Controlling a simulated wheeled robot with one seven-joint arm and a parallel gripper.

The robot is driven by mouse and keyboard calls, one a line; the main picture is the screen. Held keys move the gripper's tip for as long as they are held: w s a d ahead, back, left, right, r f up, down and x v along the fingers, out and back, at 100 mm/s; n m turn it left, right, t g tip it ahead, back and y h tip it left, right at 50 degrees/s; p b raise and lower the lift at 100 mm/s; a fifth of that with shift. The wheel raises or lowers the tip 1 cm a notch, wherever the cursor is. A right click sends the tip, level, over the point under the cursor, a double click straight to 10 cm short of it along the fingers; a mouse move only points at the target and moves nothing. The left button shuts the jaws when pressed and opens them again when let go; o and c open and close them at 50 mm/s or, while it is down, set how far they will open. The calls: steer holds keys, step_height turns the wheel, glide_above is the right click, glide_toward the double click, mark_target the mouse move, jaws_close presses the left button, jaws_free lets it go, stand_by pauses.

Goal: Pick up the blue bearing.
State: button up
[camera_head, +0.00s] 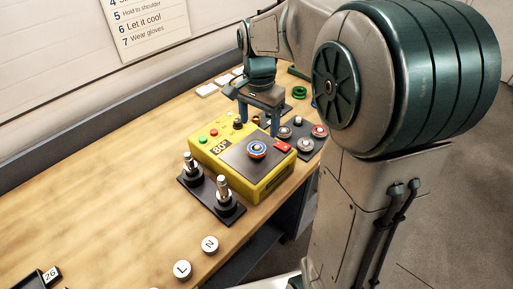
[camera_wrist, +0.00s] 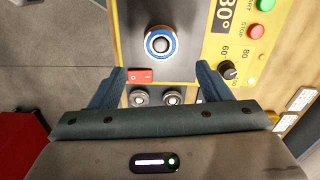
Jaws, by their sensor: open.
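The blue bearing (camera_head: 257,148) is a ring with a blue outer band and a pale metal centre. It lies on the dark top plate of the yellow heater box (camera_head: 262,189), and in the wrist view the blue bearing (camera_wrist: 160,44) is at upper middle. My gripper (camera_head: 259,122) is open and empty, with its fingers pointing down behind the bearing, over the far side of the box. In the wrist view my gripper (camera_wrist: 160,70) has its fingers spread wider than the bearing, which lies just beyond the tips, between their lines. No contact shows.
A red switch (camera_head: 283,146) sits beside the bearing. A dark tray (camera_head: 306,149) with several bearings stands at the right. Two metal posts rise from a black base (camera_head: 211,202) in front. A green ring (camera_head: 299,92) lies behind. The wooden table (camera_head: 110,190) is clear at left.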

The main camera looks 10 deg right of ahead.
mark_target(257, 146)
steer(key=f, duration=0.5)
steer(key=f+p, duration=0.1)
steer(key=f, duration=0.1)
steer(key=shift+s+a+f, duration=0.1)
steer(key=shift+a+f, duration=0.15)
steer(key=shift+a, duration=0.05)
steer(key=shift+c, duration=0.3)
steer(key=c, duration=1.1)
steer(key=shift+c, duration=0.2)
steer(key=shift+r, duration=0.1)
